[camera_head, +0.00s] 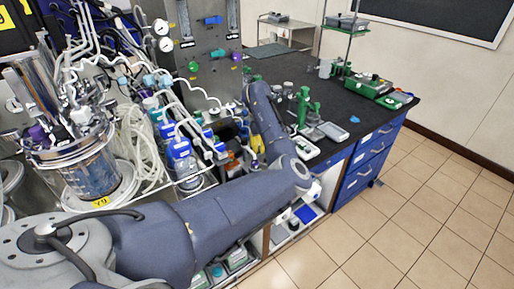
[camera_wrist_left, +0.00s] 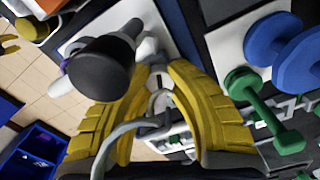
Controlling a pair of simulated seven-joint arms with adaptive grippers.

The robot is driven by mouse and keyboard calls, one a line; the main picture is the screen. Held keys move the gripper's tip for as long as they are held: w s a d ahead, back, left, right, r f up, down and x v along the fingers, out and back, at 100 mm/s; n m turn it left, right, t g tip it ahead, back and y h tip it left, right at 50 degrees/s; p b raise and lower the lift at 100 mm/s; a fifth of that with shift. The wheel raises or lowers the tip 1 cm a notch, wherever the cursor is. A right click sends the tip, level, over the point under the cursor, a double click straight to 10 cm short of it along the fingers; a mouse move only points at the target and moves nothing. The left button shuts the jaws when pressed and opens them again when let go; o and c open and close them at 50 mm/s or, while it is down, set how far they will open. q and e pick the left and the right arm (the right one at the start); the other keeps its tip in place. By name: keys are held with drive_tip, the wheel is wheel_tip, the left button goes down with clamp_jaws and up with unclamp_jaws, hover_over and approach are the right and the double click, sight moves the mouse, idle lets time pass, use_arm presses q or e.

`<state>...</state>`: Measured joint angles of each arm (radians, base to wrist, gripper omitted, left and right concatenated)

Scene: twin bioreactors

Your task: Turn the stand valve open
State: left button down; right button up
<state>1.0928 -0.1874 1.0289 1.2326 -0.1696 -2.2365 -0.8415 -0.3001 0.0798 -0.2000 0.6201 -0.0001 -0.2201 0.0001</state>
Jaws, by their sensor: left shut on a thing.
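In the left wrist view, the two yellow fingers of my left gripper (camera_wrist_left: 157,82) come together at a grey-white fitting (camera_wrist_left: 149,48). A wide black round cap (camera_wrist_left: 101,66) stands out toward the camera beside the left finger. A curved grey tube (camera_wrist_left: 124,130) passes between the fingers. The contact is partly hidden, and I cannot tell whether this fitting is the stand valve. In the head view my left arm reaches over the bench's front edge, and a small yellow patch (camera_head: 256,142) behind the forearm may be a finger. My right gripper is not in view.
A metal panel with gauges (camera_head: 164,27) and coloured knobs (camera_head: 194,67) stands at the back. A glass bioreactor (camera_head: 88,172) is at the left, with blue-capped bottles (camera_head: 182,150) nearer my arm. Green instruments (camera_head: 368,86) sit on the black bench (camera_head: 280,62). The tiled floor at right is clear.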

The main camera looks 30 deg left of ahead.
use_arm(q)
drive_tip(key=n, duration=0.4)
drive_tip(key=shift+n, duration=0.3)
drive_tip(key=c, duration=1.1)
unclamp_jaws()
drive_tip(key=shift+r, duration=0.1)
wheel_tip(320, 180, up, 12)
drive_tip(key=shift+f, duration=0.1)
